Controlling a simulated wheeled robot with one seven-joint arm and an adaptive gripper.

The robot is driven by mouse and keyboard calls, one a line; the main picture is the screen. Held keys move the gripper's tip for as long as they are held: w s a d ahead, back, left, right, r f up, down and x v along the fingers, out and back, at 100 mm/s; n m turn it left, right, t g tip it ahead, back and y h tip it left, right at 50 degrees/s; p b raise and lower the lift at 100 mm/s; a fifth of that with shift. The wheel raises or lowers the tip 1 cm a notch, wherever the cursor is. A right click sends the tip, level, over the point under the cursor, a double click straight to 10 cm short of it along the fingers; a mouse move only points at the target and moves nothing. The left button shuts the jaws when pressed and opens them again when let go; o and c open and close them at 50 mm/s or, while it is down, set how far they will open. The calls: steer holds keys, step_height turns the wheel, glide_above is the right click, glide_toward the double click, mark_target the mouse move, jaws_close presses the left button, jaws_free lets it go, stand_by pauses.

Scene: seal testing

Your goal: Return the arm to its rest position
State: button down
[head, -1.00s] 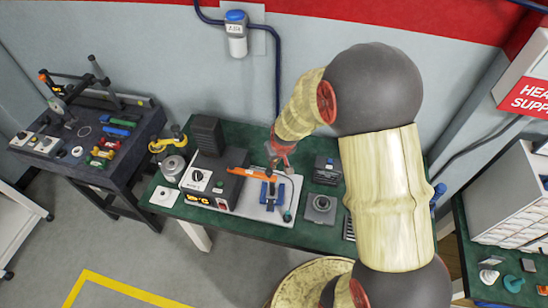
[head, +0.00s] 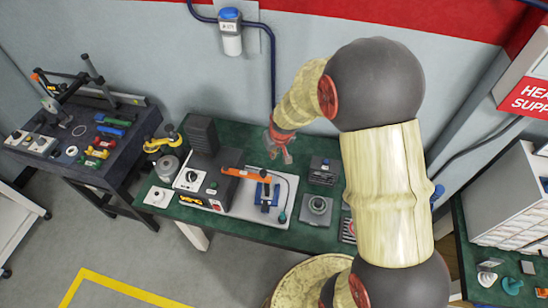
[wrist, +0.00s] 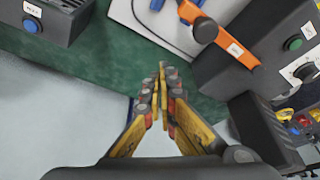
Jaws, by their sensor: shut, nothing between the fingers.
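My gripper (head: 280,148) hangs over the back part of the green bench (head: 245,136), left of my bent arm in the head view. In the wrist view my gripper (wrist: 162,88) has its yellow fingers brought together at the tips, with nothing between them. It is apart from the things on the bench. My upper arm fills the right middle of the head view and hides part of the bench.
An orange-handled tool (head: 236,172) and a blue fixture (head: 267,190) sit by a white plate. Dark boxes (head: 202,133) stand at left. A side table (head: 80,150) holds coloured parts. A shelf unit (head: 510,210) stands at right. Floor at lower left is clear.

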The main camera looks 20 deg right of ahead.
steer(key=shift+s+a+r, duration=1.25)
steer(key=shift+a+r, duration=0.15)
steer(key=shift+r, duration=3.05)
steer(key=s+a+r+b, duration=0.2)
steer(key=s+r+b, duration=0.2)
steer(key=s, duration=0.8)
steer(key=s+a+r+t+b, duration=0.1)
steer(key=s+r+b, duration=0.4)
steer(key=s, duration=0.7)
steer(key=shift+s+a+t+b, duration=0.25)
steer(key=shift+a+t+b, duration=0.05)
steer(key=shift+a+b, duration=0.3)
